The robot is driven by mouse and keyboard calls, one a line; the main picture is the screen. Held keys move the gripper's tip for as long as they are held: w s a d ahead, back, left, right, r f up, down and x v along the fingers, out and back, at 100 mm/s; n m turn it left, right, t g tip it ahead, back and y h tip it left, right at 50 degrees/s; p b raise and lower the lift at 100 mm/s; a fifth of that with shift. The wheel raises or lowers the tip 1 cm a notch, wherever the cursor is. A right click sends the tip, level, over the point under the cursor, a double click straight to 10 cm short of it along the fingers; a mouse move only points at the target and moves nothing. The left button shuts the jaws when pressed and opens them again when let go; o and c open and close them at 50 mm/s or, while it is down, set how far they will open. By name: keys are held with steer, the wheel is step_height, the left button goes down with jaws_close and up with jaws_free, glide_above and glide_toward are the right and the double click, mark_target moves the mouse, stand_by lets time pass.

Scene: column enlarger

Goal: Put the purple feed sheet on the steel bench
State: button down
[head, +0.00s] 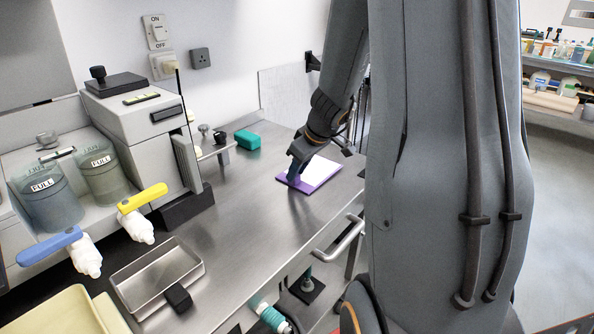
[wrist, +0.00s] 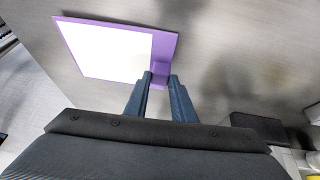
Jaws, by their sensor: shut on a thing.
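The purple feed sheet (head: 312,173) has a white face with a purple border and lies flat at the steel bench's surface, near the bench's right end in the head view. It also shows in the wrist view (wrist: 107,47), where a small purple tab stands at its near edge. My gripper (head: 293,178) is over the sheet's left edge, and in the wrist view its two blue fingers (wrist: 160,80) are closed on the purple tab. The steel bench (head: 235,210) is bare metal around the sheet. I cannot tell whether the sheet's whole underside touches the bench.
A teal block (head: 247,139) sits at the back of the bench. A grey machine (head: 140,125) with tanks and yellow and blue handles stands at the left. A steel tray (head: 158,277) is at the front left. The bench middle is clear.

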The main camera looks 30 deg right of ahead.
steer(key=shift+f, duration=0.1)
steer(key=c, duration=1.5)
jaws_free()
steer(key=shift+r, duration=0.25)
steer(key=v, duration=1.1)
steer(key=s+a+f+m+g, duration=0.1)
steer(key=s+a+f, duration=0.2)
steer(key=a, duration=0.3)
steer(key=s+a+f+m+g, duration=0.1)
steer(key=s+a+f+g, duration=0.1)
steer(key=s+a+f, duration=0.2)
steer(key=s+a+f+m+g+h, duration=0.1)
steer(key=s+a+f+m, duration=0.1)
steer(key=s+a, duration=0.5)
steer(key=shift+s+a+f+g, duration=0.15)
steer(key=shift+a+f+g, duration=0.25)
steer(key=shift+a+f, duration=0.25)
steer(key=shift+d, duration=0.1)
